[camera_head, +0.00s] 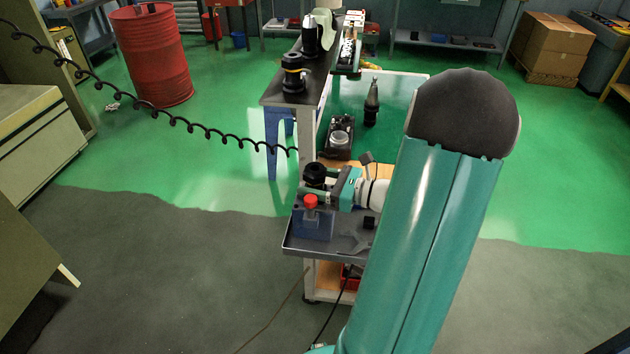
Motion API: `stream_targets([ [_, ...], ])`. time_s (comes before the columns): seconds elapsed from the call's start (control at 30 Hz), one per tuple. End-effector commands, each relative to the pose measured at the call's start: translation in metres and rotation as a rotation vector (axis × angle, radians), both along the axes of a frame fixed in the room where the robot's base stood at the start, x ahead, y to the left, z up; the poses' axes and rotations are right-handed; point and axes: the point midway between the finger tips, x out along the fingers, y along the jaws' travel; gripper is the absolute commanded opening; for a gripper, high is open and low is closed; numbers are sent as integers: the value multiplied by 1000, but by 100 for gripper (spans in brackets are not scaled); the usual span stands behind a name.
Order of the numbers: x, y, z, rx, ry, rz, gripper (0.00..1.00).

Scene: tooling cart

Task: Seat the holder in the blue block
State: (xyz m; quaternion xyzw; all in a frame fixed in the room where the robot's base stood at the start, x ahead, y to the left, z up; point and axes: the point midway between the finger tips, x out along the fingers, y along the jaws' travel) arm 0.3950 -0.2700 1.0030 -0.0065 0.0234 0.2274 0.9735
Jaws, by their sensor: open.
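The blue block (313,227) stands on the near left part of the cart's grey tray, with a red knob (310,201) at its front. A black round-topped holder (315,174) shows just above and behind the block, upright as far as I can see. Its lower part is hidden, so I cannot tell how deep it sits in the block. My gripper (318,187) comes in from the right, level, with its fingers at the holder. It is open. My arm hides the right part of the cart.
A grey tray edge (325,253) runs around the cart top; a small black piece (369,222) lies right of the block. Behind are a dark bench with black holders (293,73) and an upright dark tapered tool (371,104). A coiled black cable (180,116) hangs at left. A red drum (152,56) stands beyond.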

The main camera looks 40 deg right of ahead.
Motion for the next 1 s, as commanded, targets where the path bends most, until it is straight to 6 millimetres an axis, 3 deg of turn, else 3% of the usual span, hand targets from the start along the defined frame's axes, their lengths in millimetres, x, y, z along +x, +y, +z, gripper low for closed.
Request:
stream_targets([
  [0.33,-16,-7,-1,1,5,-2,64],
  [0.8,-103,-51,5,0,1,-3,64],
  [1.0,-122,-60,6,0,1,-2,64],
])
